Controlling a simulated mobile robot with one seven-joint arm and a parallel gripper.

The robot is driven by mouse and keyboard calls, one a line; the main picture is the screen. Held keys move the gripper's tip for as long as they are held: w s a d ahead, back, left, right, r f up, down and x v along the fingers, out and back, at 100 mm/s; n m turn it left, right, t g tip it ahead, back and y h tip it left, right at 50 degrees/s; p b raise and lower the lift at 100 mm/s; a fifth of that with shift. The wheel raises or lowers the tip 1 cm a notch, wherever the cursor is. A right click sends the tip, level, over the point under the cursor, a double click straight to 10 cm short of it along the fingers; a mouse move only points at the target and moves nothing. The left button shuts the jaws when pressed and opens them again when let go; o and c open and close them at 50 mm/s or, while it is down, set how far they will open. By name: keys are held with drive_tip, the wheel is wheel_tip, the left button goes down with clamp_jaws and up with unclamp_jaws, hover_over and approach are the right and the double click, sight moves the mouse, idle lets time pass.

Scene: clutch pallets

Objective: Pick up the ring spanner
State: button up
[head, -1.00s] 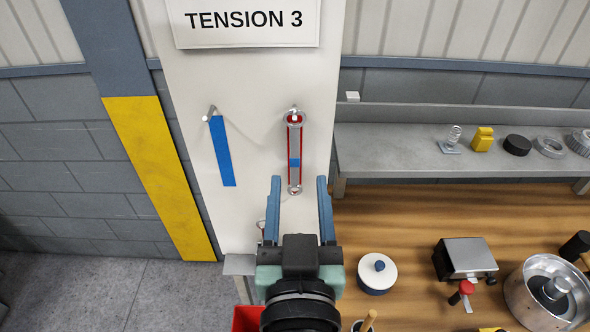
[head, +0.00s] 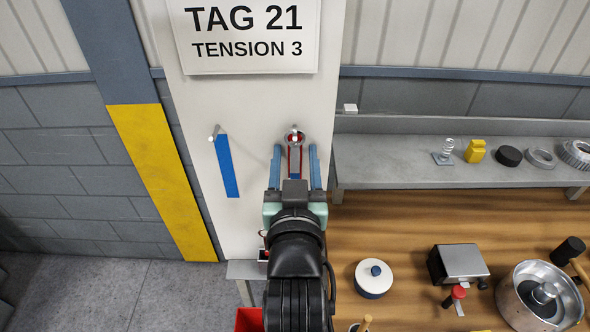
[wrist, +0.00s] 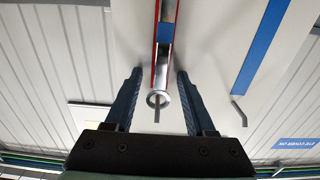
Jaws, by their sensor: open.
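The ring spanner (head: 295,158) hangs from a peg on the white panel in the head view. It is a grey bar with a ring end at the top, a red outline around it and a blue band. Its lower part is hidden behind my gripper. In the wrist view the spanner (wrist: 163,58) lies between the fingers, with its ring end and the peg nearest the palm. My gripper (head: 295,150) is open, one blue finger on each side of the spanner, with a gap on both sides. Whether the fingertips reach the panel I cannot tell.
A blue strip (head: 227,165) hangs from another peg left of the spanner. A grey shelf (head: 400,160) with small parts and a wooden bench (head: 420,218) with a white lidded pot (head: 373,279) are at right. A sign (head: 250,38) is above.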

clamp_jaws()
idle(1.4)
